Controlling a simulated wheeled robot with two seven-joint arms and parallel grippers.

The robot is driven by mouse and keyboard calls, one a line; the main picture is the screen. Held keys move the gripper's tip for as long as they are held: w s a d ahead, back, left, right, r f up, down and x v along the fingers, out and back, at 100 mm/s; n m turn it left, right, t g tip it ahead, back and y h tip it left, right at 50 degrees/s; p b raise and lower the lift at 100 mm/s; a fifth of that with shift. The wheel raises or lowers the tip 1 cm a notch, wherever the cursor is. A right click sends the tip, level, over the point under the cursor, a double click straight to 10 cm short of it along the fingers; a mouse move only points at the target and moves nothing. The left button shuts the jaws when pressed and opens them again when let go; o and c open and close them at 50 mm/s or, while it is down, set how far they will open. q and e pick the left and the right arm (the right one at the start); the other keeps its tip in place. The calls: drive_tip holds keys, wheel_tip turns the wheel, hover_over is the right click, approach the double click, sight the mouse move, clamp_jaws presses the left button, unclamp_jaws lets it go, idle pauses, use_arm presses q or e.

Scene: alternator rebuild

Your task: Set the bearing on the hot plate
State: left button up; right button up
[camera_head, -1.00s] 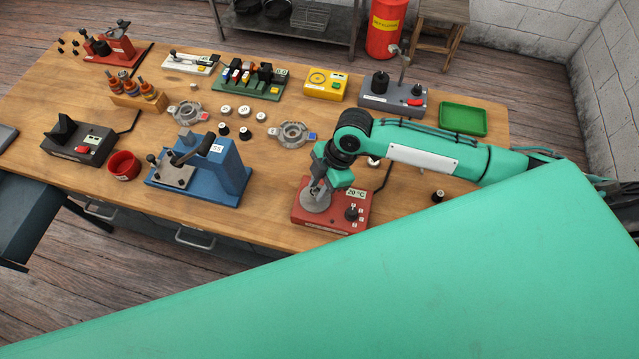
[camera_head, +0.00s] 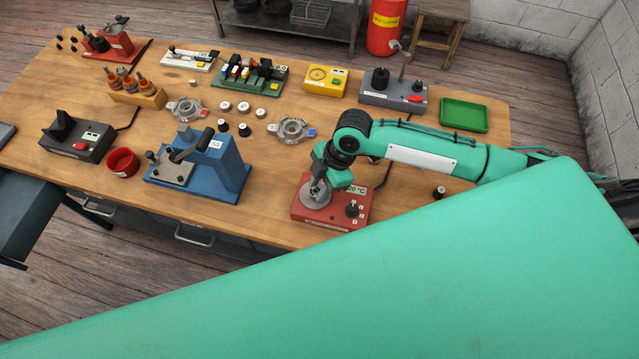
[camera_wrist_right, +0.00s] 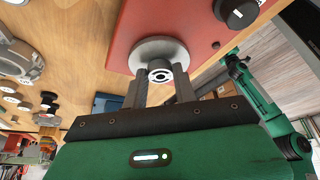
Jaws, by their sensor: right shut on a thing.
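The hot plate is a red box (camera_head: 335,214) with a round grey plate (camera_head: 312,199), a display reading about 20 °C and black knobs, near the table's front edge. My right gripper (camera_head: 318,190) is over the round plate, pointing down. In the right wrist view its two fingers (camera_wrist_right: 160,88) are shut on the bearing (camera_wrist_right: 160,71), a small metal ring with a dark centre. The bearing is in front of the round plate (camera_wrist_right: 165,50); whether it touches the plate I cannot tell. My left gripper is not in view.
A blue press (camera_head: 215,170) stands left of the hot plate. An alternator housing (camera_head: 291,130) and several small round parts (camera_head: 243,107) lie behind it. A green tray (camera_head: 463,115) is at the back right. A large green part of me covers the front.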

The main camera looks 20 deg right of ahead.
drive_tip(key=shift+p, duration=0.3)
drive_tip(key=shift+f, duration=0.1)
idle(0.7)
drive_tip(key=o, duration=1)
drive_tip(key=shift+o, duration=0.2)
wheel_tip(320, 180, up, 6)
drive_tip(key=p, duration=0.5)
drive_tip(key=shift+f+p, duration=0.1)
drive_tip(key=shift+p, duration=0.2)
drive_tip(key=shift+r+p, duration=0.7)
drive_tip(key=shift+r, duration=0.4)
